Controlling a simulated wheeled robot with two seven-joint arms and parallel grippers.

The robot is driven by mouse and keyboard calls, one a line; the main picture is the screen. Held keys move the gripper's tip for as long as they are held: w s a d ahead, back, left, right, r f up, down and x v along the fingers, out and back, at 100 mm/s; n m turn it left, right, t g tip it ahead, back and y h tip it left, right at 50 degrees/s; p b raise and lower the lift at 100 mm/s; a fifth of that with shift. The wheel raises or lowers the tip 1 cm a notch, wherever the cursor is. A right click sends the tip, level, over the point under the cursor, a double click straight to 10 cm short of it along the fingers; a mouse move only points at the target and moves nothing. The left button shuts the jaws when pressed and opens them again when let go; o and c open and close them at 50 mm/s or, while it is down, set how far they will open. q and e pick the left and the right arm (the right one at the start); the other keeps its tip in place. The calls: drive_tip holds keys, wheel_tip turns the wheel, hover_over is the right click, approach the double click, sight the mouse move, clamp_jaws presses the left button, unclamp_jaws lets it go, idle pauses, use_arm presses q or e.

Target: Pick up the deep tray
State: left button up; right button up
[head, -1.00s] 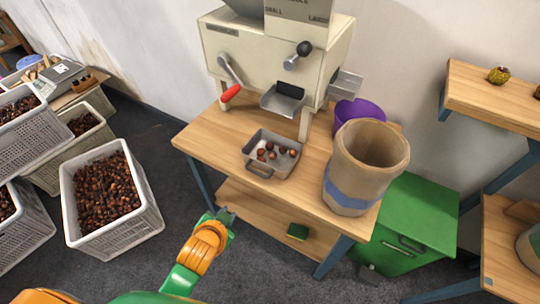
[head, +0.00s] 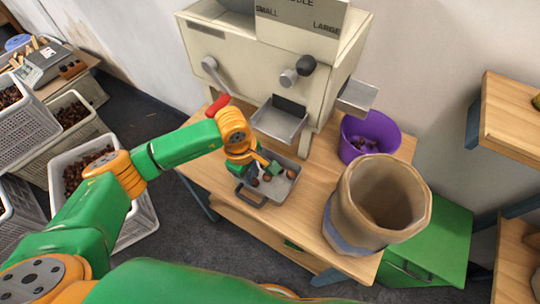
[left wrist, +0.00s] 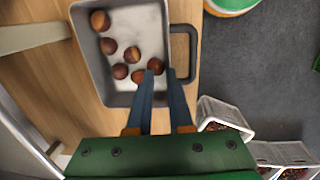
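The deep tray is a grey rectangular metal tray (head: 277,200) with a loop handle and several brown chestnuts inside. It stands on the wooden table below the machine's chute. In the left wrist view, the tray (left wrist: 91,75) shows from above, with its handle (left wrist: 190,36) on the right side. My left gripper (head: 266,172) is over the tray and hides part of it. In the left wrist view, the left gripper (left wrist: 161,72) has its fingers apart, near the tray's handle-side wall, with nothing held between them. I cannot tell whether they touch the wall. My right gripper is not in view.
The cream sorting machine (head: 262,70) stands behind the tray. A brown container (head: 352,205) is close on its right, with a purple bucket (head: 369,135) containing chestnuts behind. Crates of chestnuts (head: 142,212) stand on the floor at left. A wooden shelf (head: 512,118) is at right.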

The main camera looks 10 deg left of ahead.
sight(253, 190)
use_arm(q)
drive_tip(key=shift+w+a+f, duration=0.3)
drive_tip(key=shift+w+a, duration=0.05)
drive_tip(key=shift+a, duration=0.1)
drive_tip(key=s+f+p, duration=0.1)
drive_tip(key=s, duration=0.1)
drive_tip(key=s+f, duration=0.1)
drive_tip(key=f, duration=0.1)
drive_tip(key=shift+s+p, duration=0.35)
drive_tip(key=shift+s, duration=0.05)
drive_tip(key=shift+s+a+f, duration=0.2)
drive_tip(key=shift+a+f, duration=0.05)
drive_tip(key=shift+f, duration=0.45)
drive_tip(key=shift+w+d+f, duration=0.2)
drive_tip(key=shift+w+f, duration=0.25)
drive_tip(key=shift+w, duration=0.15)
drive_tip(key=shift+w+d+f, duration=0.15)
drive_tip(key=shift+w+f, duration=0.25)
drive_tip(key=shift+w, duration=0.2)
drive_tip(key=shift+w+d, duration=0.25)
drive_tip(key=shift+d, duration=0.15)
drive_tip(key=shift+c, duration=1.2)
drive_tip(key=shift+s+r, duration=0.1)
drive_tip(key=shift+r, duration=0.05)
clamp_jaws()
drive_tip(key=shift+a, duration=0.2)
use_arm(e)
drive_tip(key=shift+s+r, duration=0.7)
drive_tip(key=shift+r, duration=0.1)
